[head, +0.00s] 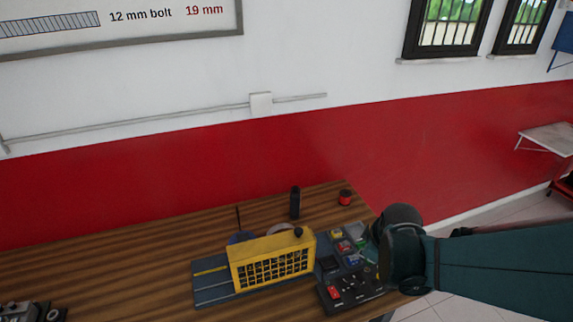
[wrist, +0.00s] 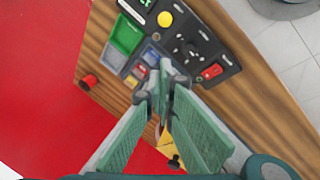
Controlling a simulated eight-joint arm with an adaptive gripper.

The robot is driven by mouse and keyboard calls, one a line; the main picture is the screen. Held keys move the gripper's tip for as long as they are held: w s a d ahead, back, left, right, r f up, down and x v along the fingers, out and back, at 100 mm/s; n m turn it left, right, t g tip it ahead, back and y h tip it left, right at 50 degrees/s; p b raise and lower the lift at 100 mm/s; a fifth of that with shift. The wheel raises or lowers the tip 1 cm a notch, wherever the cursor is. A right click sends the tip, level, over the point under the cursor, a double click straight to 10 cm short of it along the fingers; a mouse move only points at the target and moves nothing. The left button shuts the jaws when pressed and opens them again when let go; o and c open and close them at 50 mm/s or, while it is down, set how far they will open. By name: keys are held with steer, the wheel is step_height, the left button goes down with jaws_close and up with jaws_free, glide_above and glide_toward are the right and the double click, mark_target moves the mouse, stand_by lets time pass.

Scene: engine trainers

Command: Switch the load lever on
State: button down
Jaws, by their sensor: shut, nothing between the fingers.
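The engine trainer's dark control panel (head: 352,290) sits at the right end of the table. My gripper (wrist: 163,80) is shut and empty, above the small coloured controls beside the panel. It hides part of them in the wrist view. In the head view, my dark wrist hides the panel's right side, and the fingertips cannot be made out clearly.
A yellow grille guard (head: 272,262) stands left of the panel. A black upright cylinder (head: 295,203) and a red-and-black can (head: 345,197) stand behind. The wooden table (head: 110,270) has bare room left of the guard. A red and white wall (head: 150,165) stands behind it.

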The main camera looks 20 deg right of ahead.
steer(key=shift+s+a+r+p, duration=0.15)
steer(key=shift+s+a+r, duration=0.05)
steer(key=shift+s+r, duration=0.5)
steer(key=shift+s+a+r+p, duration=0.15)
steer(key=shift+s+r, duration=0.4)
steer(key=shift+r, duration=0.1)
steer(key=a+r+m+t+y+b, duration=0.1)
steer(key=a+r+m+b, duration=0.2)
steer(key=a, duration=0.7)
steer(key=a+r+m+t+b, duration=0.1)
steer(key=a+r+m+b, duration=0.2)
steer(key=a, duration=0.7)
steer(key=m+b, duration=0.1)
steer(key=b, duration=0.1)
steer(key=shift+w+a+m+t+y+b, duration=0.2)
steer(key=shift+a+m+t+y+b, duration=0.2)
